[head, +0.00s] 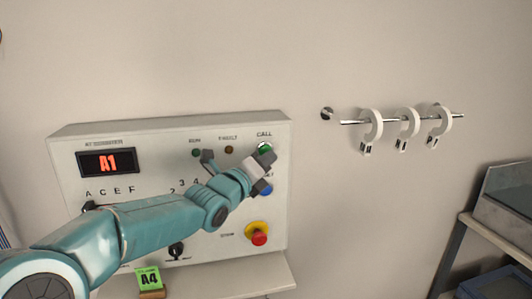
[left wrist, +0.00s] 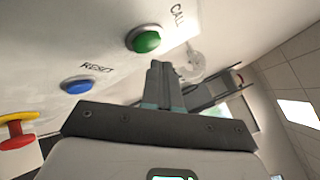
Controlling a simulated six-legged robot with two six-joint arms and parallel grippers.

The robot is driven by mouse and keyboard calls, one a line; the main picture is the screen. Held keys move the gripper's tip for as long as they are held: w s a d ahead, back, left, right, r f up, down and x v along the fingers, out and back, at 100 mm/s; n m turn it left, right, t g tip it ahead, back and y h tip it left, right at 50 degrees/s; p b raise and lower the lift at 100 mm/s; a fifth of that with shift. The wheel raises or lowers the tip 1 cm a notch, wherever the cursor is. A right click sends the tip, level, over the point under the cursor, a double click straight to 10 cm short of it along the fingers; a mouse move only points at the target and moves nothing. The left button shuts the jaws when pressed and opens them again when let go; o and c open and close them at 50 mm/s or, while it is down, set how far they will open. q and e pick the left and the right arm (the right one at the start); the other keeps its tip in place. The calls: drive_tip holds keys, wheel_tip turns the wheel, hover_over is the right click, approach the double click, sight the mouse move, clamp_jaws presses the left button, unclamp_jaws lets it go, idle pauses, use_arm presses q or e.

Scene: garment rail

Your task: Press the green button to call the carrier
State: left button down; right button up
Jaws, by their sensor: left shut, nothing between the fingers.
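The green button (head: 264,148) sits under the word CALL at the upper right of the control panel (head: 270,215). In the left wrist view the green button (left wrist: 146,40) shows whole, just beyond the fingertips. My left gripper (head: 262,160) is shut and empty, right in front of the panel and just below the green button. In the left wrist view its fingers (left wrist: 161,70) point toward the panel, slightly to the right of the button. I cannot tell whether the fingertips touch it. My right gripper is not in view.
A blue RESET button (head: 265,188) and a red stop knob (head: 259,237) on yellow lie below. The display (head: 107,162) reads A1; a green card (head: 148,278) reads A4.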

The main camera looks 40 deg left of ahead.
use_arm(q)
drive_tip(key=shift+a, duration=0.1)
idle(0.6)
drive_tip(key=shift+w+a, duration=0.25)
drive_tip(key=shift+w, duration=0.05)
